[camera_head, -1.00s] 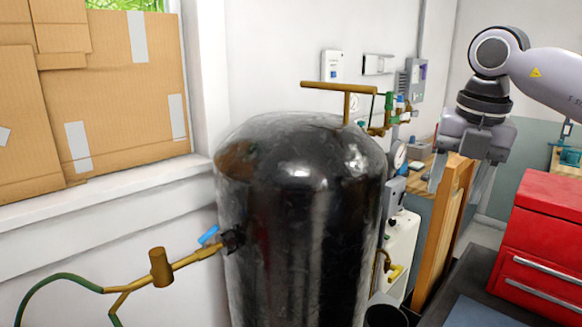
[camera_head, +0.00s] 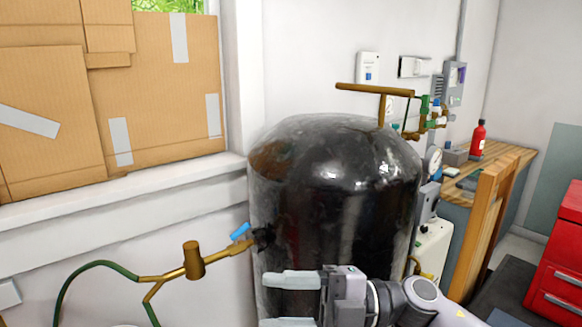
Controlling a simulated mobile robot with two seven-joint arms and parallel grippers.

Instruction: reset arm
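My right gripper (camera_head: 272,301) is low in the head view, in front of the lower part of a black tank (camera_head: 335,200). Its two pale fingers point left and stand apart, with nothing between them. Its arm comes in from the lower right, and the lower finger is partly cut off by the bottom edge. I cannot tell whether the gripper touches the tank. My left gripper is not in view.
A brass valve (camera_head: 194,260) with a green hose is left of the tank, and brass piping (camera_head: 375,90) is above it. A wooden bench (camera_head: 510,157) with a red bottle (camera_head: 478,138) and a red cabinet (camera_head: 562,255) stand at the right.

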